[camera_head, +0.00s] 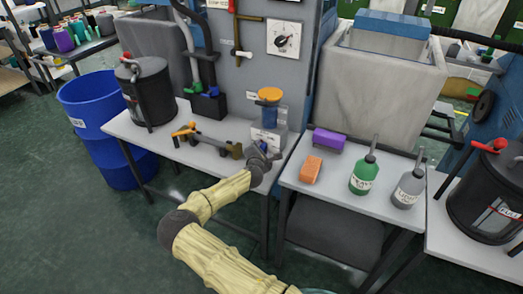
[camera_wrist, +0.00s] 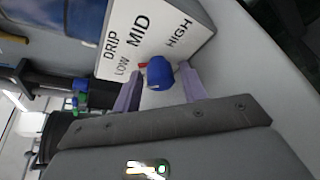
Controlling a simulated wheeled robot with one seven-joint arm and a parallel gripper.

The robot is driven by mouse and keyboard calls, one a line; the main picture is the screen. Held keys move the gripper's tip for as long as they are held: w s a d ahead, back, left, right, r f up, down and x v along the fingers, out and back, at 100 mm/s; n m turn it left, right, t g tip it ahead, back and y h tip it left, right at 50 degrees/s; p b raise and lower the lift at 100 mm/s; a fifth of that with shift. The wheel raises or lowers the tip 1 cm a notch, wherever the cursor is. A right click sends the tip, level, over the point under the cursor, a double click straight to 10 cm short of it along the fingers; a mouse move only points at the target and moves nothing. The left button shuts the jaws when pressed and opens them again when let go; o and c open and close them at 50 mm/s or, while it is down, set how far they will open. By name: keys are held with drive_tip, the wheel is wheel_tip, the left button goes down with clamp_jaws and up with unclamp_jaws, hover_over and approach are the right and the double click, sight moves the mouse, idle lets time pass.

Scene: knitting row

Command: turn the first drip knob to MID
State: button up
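The drip knob (camera_wrist: 159,75) is blue and sits at a white plate (camera_wrist: 112,70) lettered DRIP, LOW, MID and HIGH in the wrist view. A small red mark at the knob's left side points toward LOW. My gripper (camera_wrist: 161,79) is open, with one pale purple finger on each side of the knob and apparent gaps between. I cannot tell how deep the fingers reach around it. In the head view my gripper (camera_head: 265,158) is at the front of the small white plate (camera_head: 268,137), below the orange-lidded dispenser (camera_head: 269,96); it hides the knob there.
An orange-and-grey tool (camera_head: 208,142) lies on the table left of my gripper. A black canister (camera_head: 147,92) stands farther left. On the right table are an orange block (camera_head: 311,169), a purple block (camera_head: 328,140), a green bottle (camera_head: 365,174) and a grey bottle (camera_head: 409,188).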

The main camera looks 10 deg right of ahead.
drive_tip(key=shift+o, duration=0.4)
drive_tip(key=shift+s+a+r, duration=0.15)
drive_tip(key=shift+s+a, duration=0.05)
drive_tip(key=shift+s, duration=0.2)
drive_tip(key=p+v, duration=0.1)
drive_tip(key=v, duration=1.5)
drive_tip(key=shift+s, duration=0.25)
